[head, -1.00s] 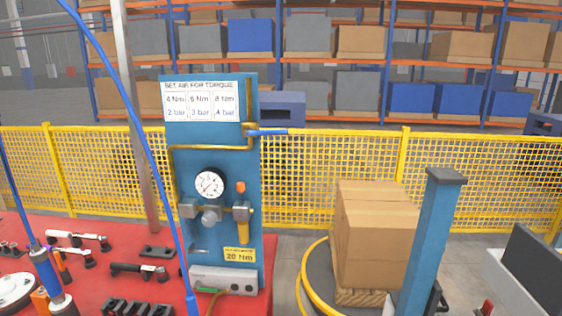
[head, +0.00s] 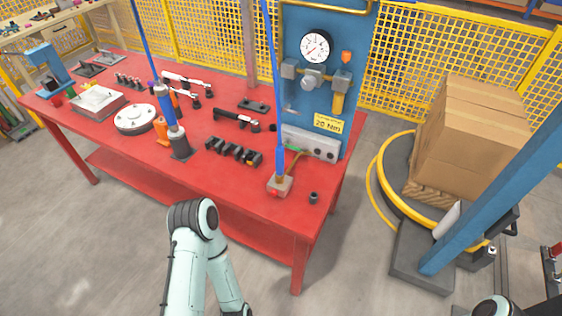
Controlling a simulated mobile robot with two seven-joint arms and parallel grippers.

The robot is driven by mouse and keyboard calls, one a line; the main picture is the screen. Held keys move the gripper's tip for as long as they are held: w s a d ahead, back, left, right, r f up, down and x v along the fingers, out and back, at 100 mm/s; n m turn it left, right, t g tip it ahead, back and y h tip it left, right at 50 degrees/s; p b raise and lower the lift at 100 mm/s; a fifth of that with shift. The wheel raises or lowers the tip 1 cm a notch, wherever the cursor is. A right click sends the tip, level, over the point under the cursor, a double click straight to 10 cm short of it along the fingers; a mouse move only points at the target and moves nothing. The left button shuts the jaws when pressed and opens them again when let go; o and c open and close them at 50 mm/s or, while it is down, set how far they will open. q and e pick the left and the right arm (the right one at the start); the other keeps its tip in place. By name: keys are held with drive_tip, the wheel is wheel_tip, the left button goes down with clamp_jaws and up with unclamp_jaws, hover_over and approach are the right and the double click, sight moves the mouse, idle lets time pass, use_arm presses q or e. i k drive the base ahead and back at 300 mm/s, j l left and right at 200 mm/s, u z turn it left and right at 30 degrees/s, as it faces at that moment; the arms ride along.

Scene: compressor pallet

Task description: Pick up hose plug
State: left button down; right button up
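A blue hose hangs from above, and its blue end piece (head: 280,163), which looks like the hose plug, points down over the red workbench (head: 240,188). Its lower tip meets a small grey block (head: 280,186) with a red spot on its front; I cannot tell whether it sits in the block or in front of it. A small dark cylinder (head: 314,197) stands beside the block near the bench's right corner. My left arm shows at the bottom, in front of the bench, but its gripper is out of frame. Only a bit of my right arm shows at the bottom right; its gripper is hidden.
The blue panel with a gauge (head: 315,46) stands behind the block. A second blue tool (head: 166,107) hangs on another hose over a dark stand. Torque wrenches (head: 236,119) and dark sockets (head: 233,152) lie left. A blue post (head: 490,190) and cardboard boxes (head: 473,135) stand right.

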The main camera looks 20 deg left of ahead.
sight(279, 150)
drive_tip(key=j+u, duration=0.1)
drive_tip(key=u, duration=0.6)
drive_tip(key=k+j, duration=0.05)
